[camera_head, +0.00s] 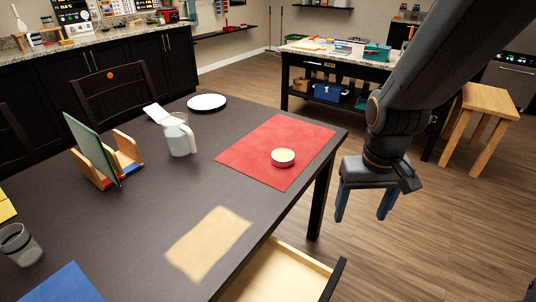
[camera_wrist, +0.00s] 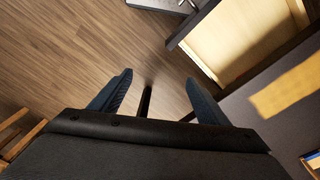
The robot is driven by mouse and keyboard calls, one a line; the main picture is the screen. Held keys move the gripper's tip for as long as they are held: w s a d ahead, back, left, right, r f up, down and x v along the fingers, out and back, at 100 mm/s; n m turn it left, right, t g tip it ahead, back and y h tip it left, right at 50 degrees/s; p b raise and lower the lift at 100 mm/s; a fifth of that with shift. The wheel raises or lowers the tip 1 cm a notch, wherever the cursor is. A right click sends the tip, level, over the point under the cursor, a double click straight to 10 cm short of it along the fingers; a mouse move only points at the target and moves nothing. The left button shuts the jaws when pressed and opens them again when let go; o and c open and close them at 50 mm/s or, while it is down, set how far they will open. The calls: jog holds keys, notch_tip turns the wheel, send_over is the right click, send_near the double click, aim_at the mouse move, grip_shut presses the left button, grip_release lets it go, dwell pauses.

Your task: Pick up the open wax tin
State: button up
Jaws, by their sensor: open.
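A small round tin (camera_head: 283,158) with a pale cream top and a dark reddish side sits on the red mat (camera_head: 262,134) near the right end of the dark table. It looks like the wax tin, and its pale top may be the exposed wax. My gripper (camera_head: 364,216) hangs to the right of the table, beyond its edge, apart from the tin. Its two fingers are spread with nothing between them. In the wrist view my gripper (camera_wrist: 162,92) points at the wooden floor, and the tin is not in that view.
A white pitcher (camera_head: 179,136), white plate (camera_head: 207,102), wooden rack (camera_head: 125,155) and grey cup (camera_head: 20,244) stand on the table (camera_head: 150,218). An open drawer (camera_head: 280,274) juts out below the front edge; it also shows in the wrist view (camera_wrist: 228,38). A wooden stool (camera_head: 487,100) stands right.

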jog(key=o, duration=0.3)
jog(key=w+t, duration=0.1)
jog(key=w, duration=0.2)
jog(key=w+d+f+n, duration=0.1)
jog(key=w, duration=0.2)
jog(key=w+t, duration=0.1)
jog(key=w, duration=0.2)
jog(key=shift+w+d+f+t+p, duration=0.2)
jog(key=shift+w+f+t+p, duration=0.1)
jog(key=shift+w+f+p, duration=0.1)
jog(key=n+t+y+p, duration=0.3)
jog(key=n+t+y, duration=0.3)
jog(key=n+y, duration=0.15)
send_near(282, 154)
jog(key=f, duration=0.1)
jog(key=w, duration=0.1)
jog(key=f+y, duration=0.1)
jog(key=shift+w+d+f+m, duration=0.25)
jog(key=shift+w+f, duration=0.05)
jog(key=shift+w+a+y, duration=0.1)
jog(key=shift+a+y, duration=0.35)
jog(key=shift+a, duration=0.15)
jog(key=shift+w+a+f+t, duration=0.2)
jog(key=shift+a+t, duration=0.1)
jog(key=p+x, duration=0.1)
jog(key=x, duration=0.5)
jog(key=shift+w+a+p, duration=0.15)
jog(key=shift+w+p, duration=0.15)
